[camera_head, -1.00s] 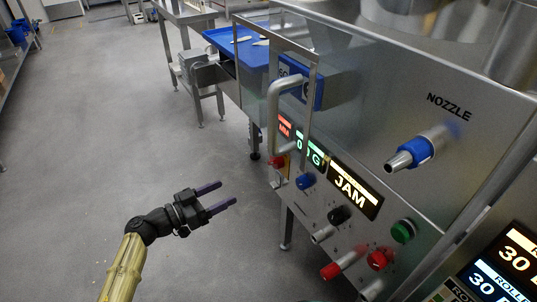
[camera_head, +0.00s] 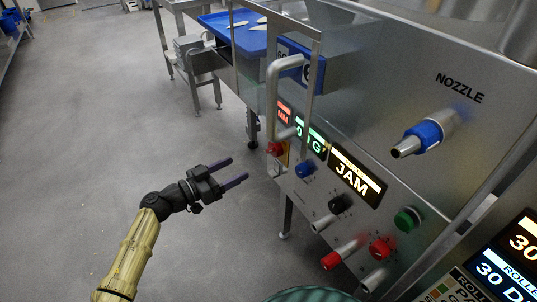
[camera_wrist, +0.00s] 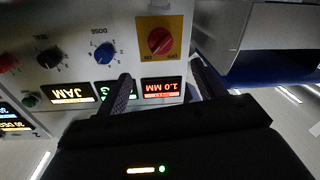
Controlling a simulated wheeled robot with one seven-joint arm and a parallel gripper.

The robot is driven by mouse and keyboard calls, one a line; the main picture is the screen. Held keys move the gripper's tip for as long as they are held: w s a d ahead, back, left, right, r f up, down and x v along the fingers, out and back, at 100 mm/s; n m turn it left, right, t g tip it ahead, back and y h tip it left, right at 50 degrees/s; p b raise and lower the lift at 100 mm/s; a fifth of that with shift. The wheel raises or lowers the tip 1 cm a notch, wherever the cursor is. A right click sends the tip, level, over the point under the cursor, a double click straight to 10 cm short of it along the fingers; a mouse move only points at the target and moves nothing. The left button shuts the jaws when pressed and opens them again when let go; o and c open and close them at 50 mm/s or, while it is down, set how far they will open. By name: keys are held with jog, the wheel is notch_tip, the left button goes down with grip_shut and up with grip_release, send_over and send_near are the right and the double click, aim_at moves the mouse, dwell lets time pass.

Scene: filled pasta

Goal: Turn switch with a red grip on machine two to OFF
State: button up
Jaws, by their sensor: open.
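A red rotary switch on a yellow plate (camera_wrist: 160,41) sits on the steel machine's panel, straight ahead of my fingers in the wrist view. The same red switch (camera_head: 275,148) shows at the panel's left end in the head view. My gripper (camera_head: 238,169) is open and empty, in the air left of the panel and apart from it. Its two fingers also show in the wrist view (camera_wrist: 161,78), with the switch beyond the gap between them. The machine's number is not readable.
The panel also bears a blue knob (camera_head: 305,168), a black knob (camera_head: 339,204), a red knob (camera_head: 381,247), a green button (camera_head: 408,219) and a JAM display (camera_head: 356,176). A bent handle (camera_head: 272,95) juts out above the switch. Open floor lies left.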

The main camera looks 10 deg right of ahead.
aim_at(269, 152)
jog(key=b+x, duration=0.3)
jog(key=x, duration=0.9)
jog(key=shift+w+d+b, duration=0.15)
jog(key=shift+d+b, duration=0.25)
jog(key=shift+a, duration=0.1)
jog(key=shift+a, duration=0.15)
jog(key=shift+c, duration=0.2)
jog(key=c, duration=0.9)
